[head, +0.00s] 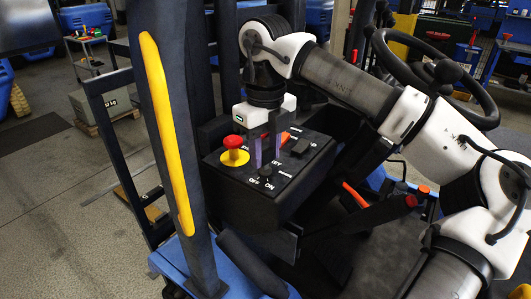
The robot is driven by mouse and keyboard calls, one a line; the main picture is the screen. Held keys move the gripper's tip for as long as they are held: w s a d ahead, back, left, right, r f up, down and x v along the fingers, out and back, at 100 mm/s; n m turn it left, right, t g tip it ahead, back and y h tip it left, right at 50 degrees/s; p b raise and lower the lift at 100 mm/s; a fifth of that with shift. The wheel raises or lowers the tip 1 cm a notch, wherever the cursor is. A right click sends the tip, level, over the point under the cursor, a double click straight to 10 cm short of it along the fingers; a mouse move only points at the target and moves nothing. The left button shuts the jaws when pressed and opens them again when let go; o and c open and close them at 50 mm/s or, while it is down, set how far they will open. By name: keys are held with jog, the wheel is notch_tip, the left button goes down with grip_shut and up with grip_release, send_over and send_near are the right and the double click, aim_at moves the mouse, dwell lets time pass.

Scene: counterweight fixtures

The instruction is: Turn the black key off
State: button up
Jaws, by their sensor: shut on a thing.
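The black key (266,172) stands on the sloping top of a black control box (238,196), with white OFF and ON lettering in front of it. My gripper (265,160) points down over the box from above. Its two purplish fingers are close together and shut on the black key, whose upper part they hide. The lower part of the key shows just below the fingertips. The exact angle of the key is too small to tell.
A red mushroom button on a yellow base (235,154) sits left of the key. A black switch (300,147) and an orange-red part (285,137) lie right of and behind the fingers. A dark post with a yellow strip (166,130) rises at left.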

aim_at(265, 149)
jog(key=shift+n, duration=1.1)
jog(key=o, duration=1)
notch_tip(265, 149, up, 14)
jog(key=shift+f, duration=0.1)
